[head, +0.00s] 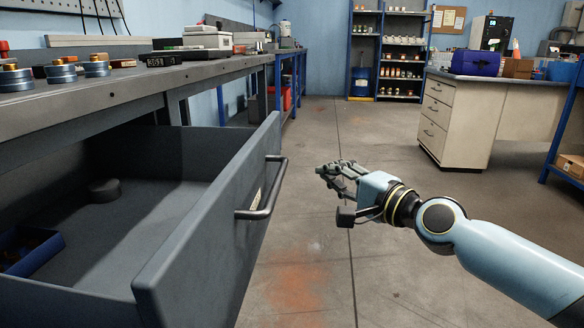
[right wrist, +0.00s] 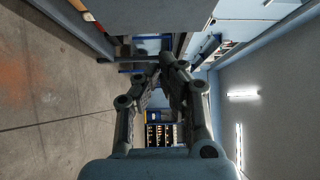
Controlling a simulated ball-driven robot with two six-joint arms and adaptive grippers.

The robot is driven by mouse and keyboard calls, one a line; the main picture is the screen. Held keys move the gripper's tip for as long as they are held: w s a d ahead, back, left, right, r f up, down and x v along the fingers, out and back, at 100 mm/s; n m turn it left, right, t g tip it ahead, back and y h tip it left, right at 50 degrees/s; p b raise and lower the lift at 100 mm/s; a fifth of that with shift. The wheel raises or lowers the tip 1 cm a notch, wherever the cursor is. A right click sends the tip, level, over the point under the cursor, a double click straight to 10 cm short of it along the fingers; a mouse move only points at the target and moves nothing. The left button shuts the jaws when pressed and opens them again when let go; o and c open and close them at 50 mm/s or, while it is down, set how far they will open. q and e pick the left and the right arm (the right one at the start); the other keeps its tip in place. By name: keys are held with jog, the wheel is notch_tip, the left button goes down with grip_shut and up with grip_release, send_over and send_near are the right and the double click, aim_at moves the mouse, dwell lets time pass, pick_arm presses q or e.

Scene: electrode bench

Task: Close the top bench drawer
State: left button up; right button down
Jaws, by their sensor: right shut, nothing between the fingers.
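The grey bench drawer (head: 222,245) is pulled well out from under the bench in the head view. Its bar handle (head: 271,192) is on the outer face of the front panel. A dark round piece (head: 104,189) and a blue bin (head: 32,252) lie inside it. My right gripper (head: 330,172) is to the right of the handle, apart from it, with its fingers pointing left toward it. It is shut and empty. In the right wrist view the fingers (right wrist: 162,72) come together at the middle. My left gripper is not in view.
The grey workbench (head: 130,88) above the drawer carries blue-grey round pieces (head: 62,74) and several boxes. A desk with drawers (head: 455,120) and a blue shelf rack (head: 390,50) stand farther back. The floor (head: 330,260) around the gripper is clear.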

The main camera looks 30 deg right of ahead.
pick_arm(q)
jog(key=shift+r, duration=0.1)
pick_arm(e)
jog(key=w+a, duration=0.4)
jog(key=w, duration=0.4)
jog(key=shift+w+a, duration=0.15)
jog(key=shift+a, duration=0.1)
jog(key=shift+f, duration=0.1)
